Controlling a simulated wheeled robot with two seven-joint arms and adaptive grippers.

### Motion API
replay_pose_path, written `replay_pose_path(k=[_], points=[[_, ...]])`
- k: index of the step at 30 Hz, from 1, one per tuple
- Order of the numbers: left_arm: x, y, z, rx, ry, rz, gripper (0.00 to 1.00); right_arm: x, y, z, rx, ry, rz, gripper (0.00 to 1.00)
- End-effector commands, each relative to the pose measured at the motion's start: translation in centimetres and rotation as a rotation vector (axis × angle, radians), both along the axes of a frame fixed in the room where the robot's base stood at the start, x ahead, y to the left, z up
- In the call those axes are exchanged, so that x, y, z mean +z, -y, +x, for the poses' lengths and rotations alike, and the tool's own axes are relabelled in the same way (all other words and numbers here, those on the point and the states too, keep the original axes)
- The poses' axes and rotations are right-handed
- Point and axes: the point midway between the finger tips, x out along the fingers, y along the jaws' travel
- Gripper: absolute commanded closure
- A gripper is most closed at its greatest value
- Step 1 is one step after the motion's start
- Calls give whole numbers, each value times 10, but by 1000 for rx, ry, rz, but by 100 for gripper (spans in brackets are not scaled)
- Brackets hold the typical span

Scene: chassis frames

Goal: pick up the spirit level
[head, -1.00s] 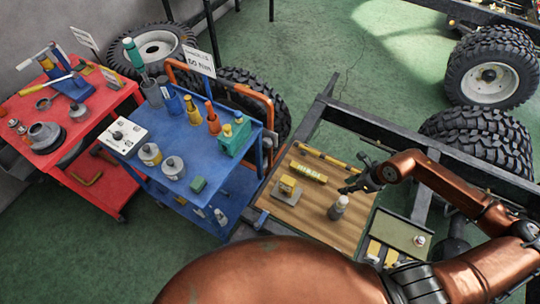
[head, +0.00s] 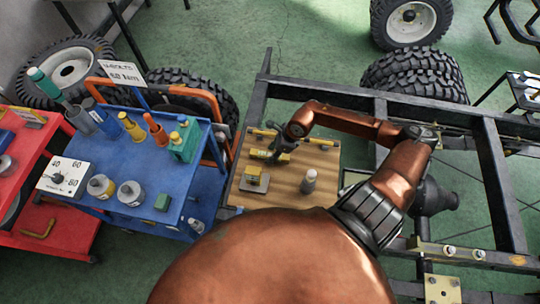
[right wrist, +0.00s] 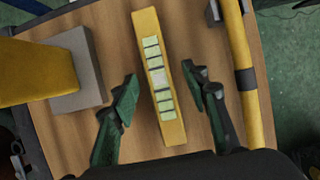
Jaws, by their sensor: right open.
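The spirit level (right wrist: 151,30) is a yellow bar with a row of pale green windows. In the right wrist view it lies on the wooden board between the two fingers of my right gripper (right wrist: 160,82), with a gap on either side. In the head view the level (head: 258,154) is partly hidden by my right gripper (head: 274,158), which is over the far part of the board. My right gripper is open and empty. My left gripper is not in view.
On the wooden board (head: 283,192), a yellow block on a grey base (head: 253,179) stands close to the level. A longer yellow bar (right wrist: 242,100) lies beyond it. A blue cart (head: 183,185) is at left.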

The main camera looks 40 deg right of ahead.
Motion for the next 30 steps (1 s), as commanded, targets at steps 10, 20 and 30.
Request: replay_pose_path(k=[10,20,30], points=[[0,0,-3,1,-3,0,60,-5,0,0,-2,-1,-1,61],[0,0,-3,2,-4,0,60,-5,1,0,-4,0,-1,83],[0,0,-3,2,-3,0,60,-5,1,0,-4,0,-1,100]])
